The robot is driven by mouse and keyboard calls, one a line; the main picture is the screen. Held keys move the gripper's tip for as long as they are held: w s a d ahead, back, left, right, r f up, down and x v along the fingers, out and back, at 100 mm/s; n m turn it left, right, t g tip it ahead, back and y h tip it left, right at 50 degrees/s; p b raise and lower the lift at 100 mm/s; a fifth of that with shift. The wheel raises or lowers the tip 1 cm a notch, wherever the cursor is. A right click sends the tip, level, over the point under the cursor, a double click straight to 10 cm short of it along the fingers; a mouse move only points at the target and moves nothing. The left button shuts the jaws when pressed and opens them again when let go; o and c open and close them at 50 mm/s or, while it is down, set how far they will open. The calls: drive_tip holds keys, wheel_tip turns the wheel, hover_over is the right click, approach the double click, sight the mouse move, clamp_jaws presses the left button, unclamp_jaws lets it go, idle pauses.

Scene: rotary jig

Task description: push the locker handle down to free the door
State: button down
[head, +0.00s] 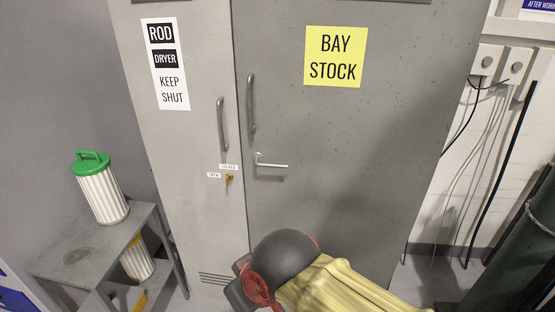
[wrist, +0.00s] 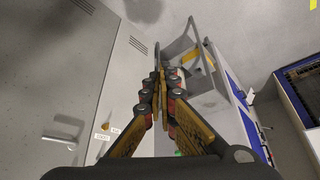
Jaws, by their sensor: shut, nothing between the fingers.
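The grey locker has a wide right door (head: 340,130) with a yellow BAY STOCK sign and a narrow left door (head: 195,135) marked ROD DRYER KEEP SHUT. A silver lever handle (head: 270,163) lies about level on the right door, near the seam. It also shows in the wrist view (wrist: 57,138), left of my gripper. My gripper (wrist: 160,78) is shut and empty in the wrist view, apart from the lever. In the head view my arm covers the bottom middle, and the fingertips cannot be made out. Both doors look closed.
A brass key (head: 229,179) sits in the left door beside small LOCKED and OPEN labels. Vertical pull handles (head: 221,125) (head: 251,103) flank the seam. A metal stand (head: 80,255) with a green-capped canister (head: 101,190) is at left. A dark green cylinder (head: 520,255) stands at right.

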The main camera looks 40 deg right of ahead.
drive_tip(key=w+r+m+t+p, duration=0.1)
drive_tip(key=w+r+t+p, duration=0.3)
drive_tip(key=w, duration=1)
drive_tip(key=w+d+r+m+t+h+p, duration=0.3)
drive_tip(key=w+d+p, duration=0.2)
drive_tip(key=w+d, duration=0.5)
drive_tip(key=s+d+m+g+h+p, duration=0.1)
drive_tip(key=d+m+h+p, duration=0.4)
drive_tip(key=d+h, duration=0.5)
drive_tip(key=s+d+m, duration=0.1)
drive_tip(key=d, duration=0.6)
drive_tip(key=shift+d+f, duration=0.15)
drive_tip(key=shift+f, duration=0.05)
drive_tip(key=shift+w+d, duration=0.1)
